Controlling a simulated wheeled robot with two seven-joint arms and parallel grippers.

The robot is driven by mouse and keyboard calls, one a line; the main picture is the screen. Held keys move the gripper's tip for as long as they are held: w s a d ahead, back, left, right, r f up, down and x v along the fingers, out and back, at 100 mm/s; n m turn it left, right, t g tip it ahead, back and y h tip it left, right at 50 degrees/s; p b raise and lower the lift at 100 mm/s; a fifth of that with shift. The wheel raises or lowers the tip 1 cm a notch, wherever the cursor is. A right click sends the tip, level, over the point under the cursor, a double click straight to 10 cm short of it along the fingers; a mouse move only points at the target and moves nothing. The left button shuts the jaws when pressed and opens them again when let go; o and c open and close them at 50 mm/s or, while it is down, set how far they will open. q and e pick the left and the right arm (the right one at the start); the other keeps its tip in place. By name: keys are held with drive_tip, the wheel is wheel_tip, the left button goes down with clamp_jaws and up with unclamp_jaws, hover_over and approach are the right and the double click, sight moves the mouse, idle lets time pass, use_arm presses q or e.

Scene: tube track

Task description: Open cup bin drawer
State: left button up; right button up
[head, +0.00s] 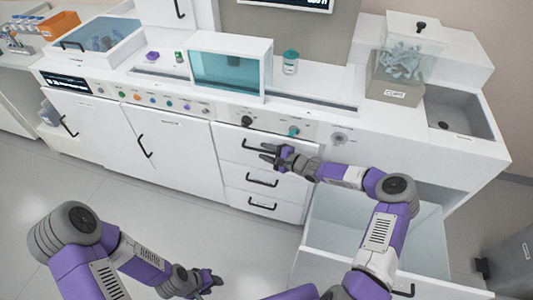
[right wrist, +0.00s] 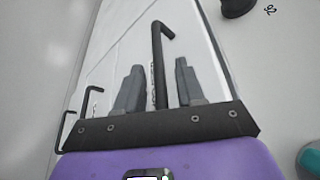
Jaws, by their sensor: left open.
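A stack of three white drawers stands in the counter front, each with a black bar handle. I cannot read which one is labelled for the cup bin. The top drawer (head: 235,150) is shut, and my right gripper (head: 272,152) is at its handle (head: 252,147). In the right wrist view the black handle (right wrist: 158,60) runs between the two grey fingers of my right gripper (right wrist: 158,85), with gaps on both sides. My left gripper (head: 210,281) is open and empty, low over the floor, away from the drawers.
A large white drawer (head: 425,225) is pulled out at the lower right, beneath my right arm, and looks empty. The middle drawer handle (head: 262,182) and bottom drawer handle (head: 262,205) are below. Knobs (head: 247,121) sit above the top drawer. The floor in front is clear.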

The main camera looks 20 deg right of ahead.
clamp_jaws()
idle(0.4)
